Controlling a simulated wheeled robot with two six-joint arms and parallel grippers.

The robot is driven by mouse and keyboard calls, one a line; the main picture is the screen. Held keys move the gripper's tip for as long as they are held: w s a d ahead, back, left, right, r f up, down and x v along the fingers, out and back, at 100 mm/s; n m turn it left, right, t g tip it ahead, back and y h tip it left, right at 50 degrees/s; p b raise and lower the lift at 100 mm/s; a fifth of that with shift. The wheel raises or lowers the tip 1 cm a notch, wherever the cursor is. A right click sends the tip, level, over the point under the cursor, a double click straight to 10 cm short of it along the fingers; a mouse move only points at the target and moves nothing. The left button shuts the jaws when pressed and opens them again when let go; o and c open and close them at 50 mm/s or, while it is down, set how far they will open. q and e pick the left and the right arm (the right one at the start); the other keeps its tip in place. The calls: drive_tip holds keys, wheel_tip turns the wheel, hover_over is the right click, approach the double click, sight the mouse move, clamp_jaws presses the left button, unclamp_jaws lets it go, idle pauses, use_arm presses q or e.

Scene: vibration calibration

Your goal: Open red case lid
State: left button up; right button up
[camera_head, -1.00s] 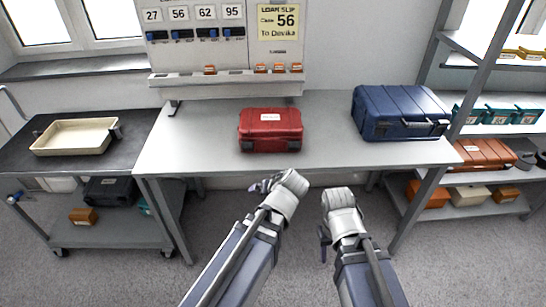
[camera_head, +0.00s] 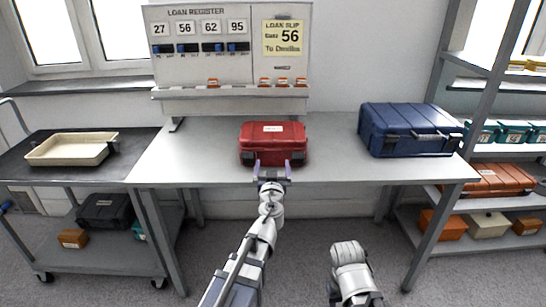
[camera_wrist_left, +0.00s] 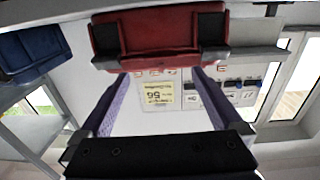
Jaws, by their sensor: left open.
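The red case (camera_head: 272,141) lies near the middle of the table's front part, with its lid closed and a white label on top. In the left wrist view the red case (camera_wrist_left: 158,30) fills the top middle. My left gripper (camera_head: 272,168) is open and empty at the front of the case, one finger towards each side of its front face. In the left wrist view its two purple fingers reach up to the case edge; I cannot tell if they touch it. My right arm is low at the bottom right, and its gripper's jaws are not clear.
A blue case (camera_head: 408,130) stands on the table (camera_head: 200,153) to the right. The loan register board (camera_head: 228,50) rises behind. A cart with a cream tray (camera_head: 70,149) is at left, and shelves with an orange case (camera_head: 496,181) at right. The table is clear around the red case.

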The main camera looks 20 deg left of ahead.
sight(273, 151)
use_arm(q)
drive_tip(key=x, duration=0.7)
clamp_jaws()
idle(0.7)
